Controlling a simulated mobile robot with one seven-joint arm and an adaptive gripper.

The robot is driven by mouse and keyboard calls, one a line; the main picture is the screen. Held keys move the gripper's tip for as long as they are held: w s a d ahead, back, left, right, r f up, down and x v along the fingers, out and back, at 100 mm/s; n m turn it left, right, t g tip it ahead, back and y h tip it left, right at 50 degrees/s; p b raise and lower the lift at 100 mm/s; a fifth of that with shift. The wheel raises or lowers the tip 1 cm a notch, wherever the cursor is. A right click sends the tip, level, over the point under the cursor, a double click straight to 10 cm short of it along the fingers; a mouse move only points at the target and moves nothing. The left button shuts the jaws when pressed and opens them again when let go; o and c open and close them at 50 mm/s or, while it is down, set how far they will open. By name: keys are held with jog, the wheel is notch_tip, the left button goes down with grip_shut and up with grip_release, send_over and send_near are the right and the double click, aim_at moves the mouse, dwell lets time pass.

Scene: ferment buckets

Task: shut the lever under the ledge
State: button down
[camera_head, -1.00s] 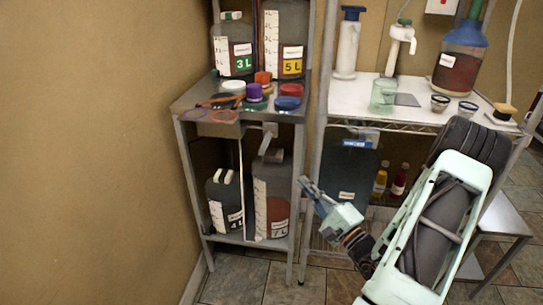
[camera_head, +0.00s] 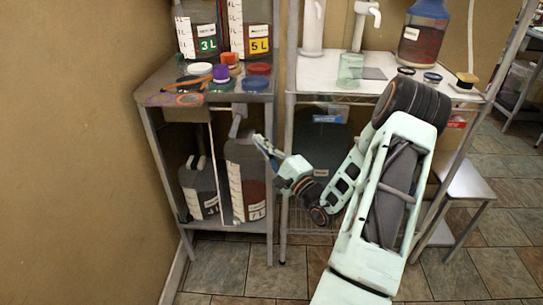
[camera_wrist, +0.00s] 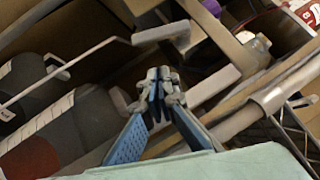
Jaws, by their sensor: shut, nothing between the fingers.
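The ledge is the grey metal shelf top (camera_head: 150,97) in the head view, with lids on it. Under it a grey lever (camera_head: 236,122) hangs down above the 7 L bucket (camera_head: 243,170).
A 4 L bucket (camera_head: 199,190) stands left of the 7 L one on the lower shelf. The rack's front post (camera_head: 269,200) is near my gripper. The 3 L (camera_head: 199,30) and 5 L (camera_head: 253,30) buckets stand above. A white-topped bench (camera_head: 335,85) is at right.

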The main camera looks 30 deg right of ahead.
aim_at(236, 124)
jog(key=w+a, duration=0.1)
jog(key=w+a+r, duration=0.1)
jog(key=w+a, duration=0.1)
jog(key=shift+a+r+b, duration=0.1)
jog(key=shift+r+b, duration=0.2)
jog(key=shift+f, duration=0.1)
dwell(0.4)
jog(key=shift+a+m, duration=0.1)
jog(key=shift+m, duration=0.2)
